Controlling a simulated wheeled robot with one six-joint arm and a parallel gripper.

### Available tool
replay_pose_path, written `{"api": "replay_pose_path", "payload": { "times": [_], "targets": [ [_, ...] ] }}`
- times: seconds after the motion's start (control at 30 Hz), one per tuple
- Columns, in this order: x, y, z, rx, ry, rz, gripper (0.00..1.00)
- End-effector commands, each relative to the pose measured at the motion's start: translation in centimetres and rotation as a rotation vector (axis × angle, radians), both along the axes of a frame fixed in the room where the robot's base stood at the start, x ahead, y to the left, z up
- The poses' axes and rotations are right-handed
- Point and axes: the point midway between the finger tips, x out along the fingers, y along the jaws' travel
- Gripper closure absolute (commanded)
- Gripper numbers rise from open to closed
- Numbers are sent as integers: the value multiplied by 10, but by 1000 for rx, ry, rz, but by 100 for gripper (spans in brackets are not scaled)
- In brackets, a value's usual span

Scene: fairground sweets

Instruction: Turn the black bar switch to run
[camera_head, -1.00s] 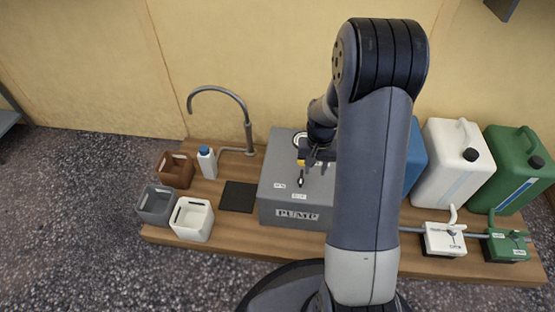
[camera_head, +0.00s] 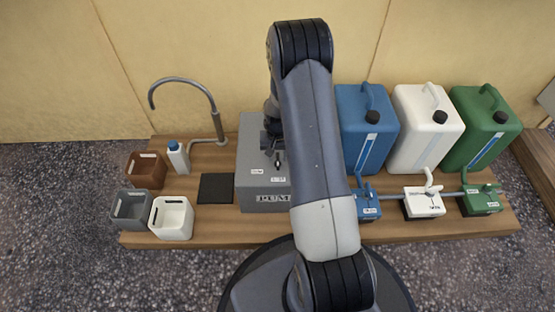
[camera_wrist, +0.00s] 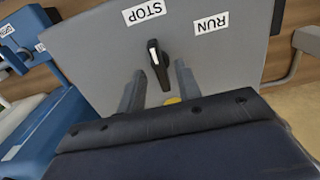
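The grey pump box (camera_head: 250,198) stands on the wooden bench, partly hidden behind my arm. Its black bar switch (camera_wrist: 158,66) shows in the wrist view, with a white-marked end pointing up toward the STOP label (camera_wrist: 143,11). The RUN label (camera_wrist: 210,22) is to the right of it. The switch also shows small in the head view (camera_head: 278,162). My gripper (camera_wrist: 161,76) is open, one finger on each side of the bar's lower part. I cannot tell whether either finger touches it. A yellow round part (camera_wrist: 172,101) shows between the fingers.
Blue (camera_head: 367,125), white (camera_head: 425,130) and green (camera_head: 482,130) jerrycans stand on the right, with valve blocks in front. A curved tap (camera_head: 216,115), a bottle (camera_head: 178,157), a black mat (camera_head: 215,188) and small bins (camera_head: 172,217) are on the left.

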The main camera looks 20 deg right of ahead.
Motion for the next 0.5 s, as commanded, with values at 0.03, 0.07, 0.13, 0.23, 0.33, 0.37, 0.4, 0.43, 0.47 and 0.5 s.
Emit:
{"api": "replay_pose_path", "payload": {
  "times": [0.03,0.07,0.13,0.23,0.33,0.37,0.4,0.43,0.47,0.5],
  "targets": [
    [0,0,-7,0,0,0,67],
    [0,0,-8,0,0,0,67],
    [0,0,-11,0,0,0,67],
    [0,0,-12,0,0,0,67],
    [0,0,-12,0,-1,0,67],
    [0,0,-12,0,-1,0,67],
    [0,0,-12,0,-1,0,67],
    [0,0,-12,0,-1,0,67],
    [0,0,-12,0,-1,0,70],
    [0,0,-12,0,-1,0,73]
  ]
}}
